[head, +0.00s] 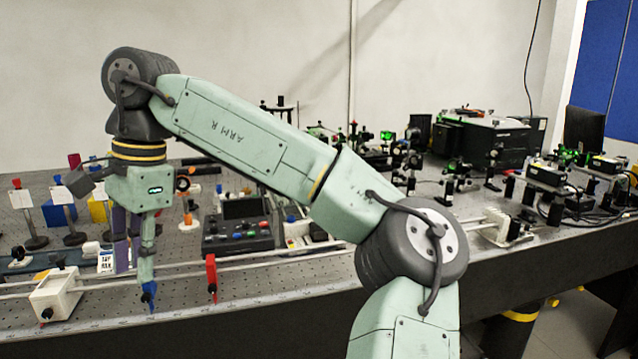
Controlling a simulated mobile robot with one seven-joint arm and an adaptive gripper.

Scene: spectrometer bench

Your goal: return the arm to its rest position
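My pale green arm reaches in from the lower right, bends at a high elbow and comes down over the left part of the bench (330,287). My gripper (149,294) points straight down, with blue at its tip, near the bench's front edge. The fingers line up in this view, so I cannot tell whether they are open or shut. I see no object clearly held in them. Whether the tip touches the bench or the rail is unclear.
A rail (120,281) runs along the front, with a white block (58,294) left of my gripper and a red piece (211,278) right of it. A dark control box (238,235) with buttons stands behind. Posts and optics crowd the back and right.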

